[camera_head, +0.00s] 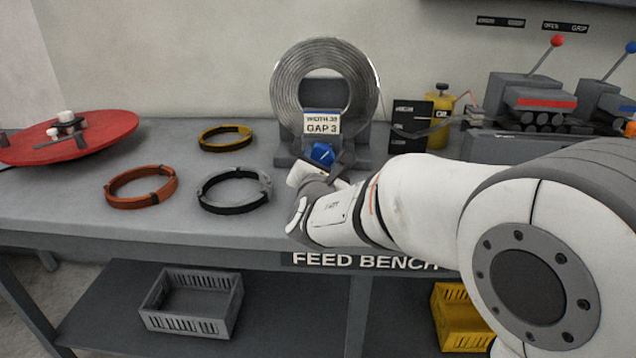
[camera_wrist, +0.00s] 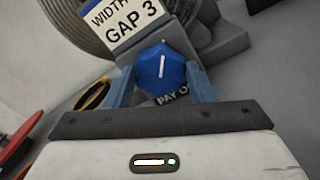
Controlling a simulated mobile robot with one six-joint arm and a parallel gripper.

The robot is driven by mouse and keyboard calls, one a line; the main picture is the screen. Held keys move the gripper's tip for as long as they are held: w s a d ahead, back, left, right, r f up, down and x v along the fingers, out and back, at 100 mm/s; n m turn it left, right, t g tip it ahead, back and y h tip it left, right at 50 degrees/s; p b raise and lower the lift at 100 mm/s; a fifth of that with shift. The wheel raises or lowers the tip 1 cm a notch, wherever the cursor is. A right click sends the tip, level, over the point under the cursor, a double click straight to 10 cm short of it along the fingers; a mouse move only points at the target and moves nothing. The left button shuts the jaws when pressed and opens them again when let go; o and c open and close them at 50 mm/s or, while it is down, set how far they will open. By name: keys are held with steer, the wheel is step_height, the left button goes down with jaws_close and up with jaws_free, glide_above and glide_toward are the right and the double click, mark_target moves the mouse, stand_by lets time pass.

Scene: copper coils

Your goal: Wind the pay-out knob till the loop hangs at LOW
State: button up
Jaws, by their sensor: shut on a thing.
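The blue pay-out knob (camera_head: 322,154) sits at the foot of the coil stand, below a "WIDTH 38 GAP 3" card. In the wrist view the knob (camera_wrist: 160,70) lies between the two blue-grey fingers of my gripper (camera_wrist: 163,82), which is shut on it. A white mark on the knob's face stands nearly upright, leaning a little to the right in the wrist view. The grey metal coil (camera_head: 362,90) stands upright on its stand behind the knob. A dark board with markings (camera_head: 409,125) stands right of the coil. I cannot make out the loop or a LOW mark.
Orange (camera_head: 112,200), black-and-grey (camera_head: 234,206) and yellow-and-black (camera_head: 203,141) rings lie on the bench left of my arm. A red disc (camera_head: 100,129) is at far left. A yellow canister (camera_head: 441,110) and a grey machine (camera_head: 515,95) stand at right.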

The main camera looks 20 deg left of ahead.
steer(key=m+b, duration=0.1)
steer(key=b, duration=0.2)
steer(key=shift+f+m, duration=0.3)
steer(key=shift+m, duration=0.1)
steer(key=shift+r+m+b, duration=0.15)
steer(key=shift+m+b, duration=0.35)
steer(key=shift+b, duration=0.3)
steer(key=shift+r, duration=0.1)
steer(key=o, duration=1)
steer(key=v, duration=0.7)
steer(key=shift+s+d+p, duration=0.2)
steer(key=shift+s+p, duration=0.15)
steer(key=shift+p, duration=0.05)
